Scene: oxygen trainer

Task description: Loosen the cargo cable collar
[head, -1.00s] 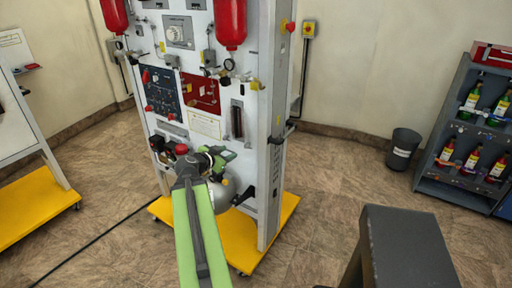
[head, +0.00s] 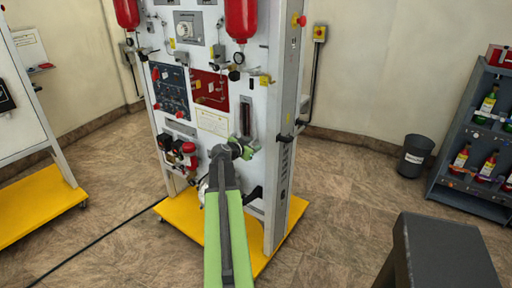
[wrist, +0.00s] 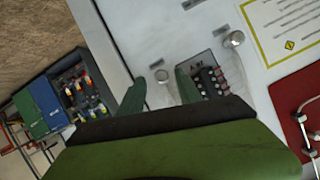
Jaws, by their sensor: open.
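My gripper (head: 243,149) is open in front of the lower right of the white panel (head: 258,90), by the tall dark gauge (head: 247,117). Silver round knobs (wrist: 235,39) sit near this plate. I cannot tell which part is the cargo cable collar. My arm hides some of the lower panel.
The panel stands on a yellow wheeled base (head: 184,211). A red-capped regulator (head: 187,148) juts out left of my arm. A dark stool (head: 440,250) is at front right, with a bin (head: 415,155) and bottle shelf (head: 475,140) behind. Floor between is clear.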

